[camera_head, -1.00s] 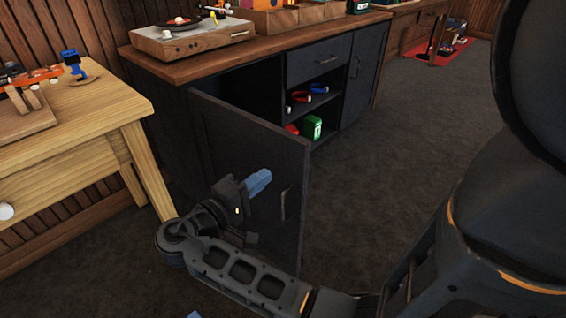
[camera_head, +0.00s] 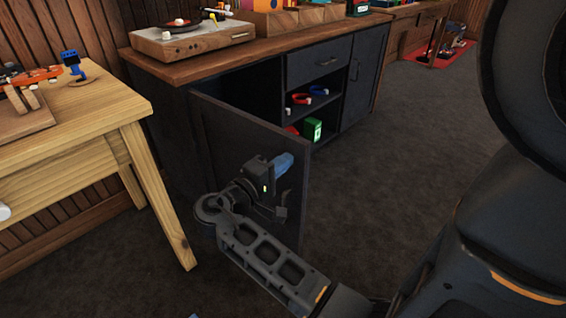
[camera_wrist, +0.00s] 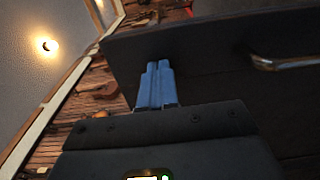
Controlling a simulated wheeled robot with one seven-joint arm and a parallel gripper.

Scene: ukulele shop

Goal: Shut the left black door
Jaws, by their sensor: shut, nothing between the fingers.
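The left black door (camera_head: 240,140) of the dark cabinet (camera_head: 262,82) stands wide open, swung out towards me. Its metal handle shows in the wrist view (camera_wrist: 275,64). In the head view my arm hides part of the door's lower half. My gripper (camera_head: 284,162) has blue fingers, shut and empty, in front of the door's face near its free edge. In the wrist view the fingertips (camera_wrist: 158,66) overlap the dark door panel (camera_wrist: 215,90), left of the handle. I cannot tell whether they touch it.
A light wooden table (camera_head: 75,115) stands left of the door. Open shelves hold a green box (camera_head: 312,130) and red and blue items. A turntable (camera_head: 190,38) sits on the cabinet top. The dark carpet (camera_head: 400,150) to the right is clear.

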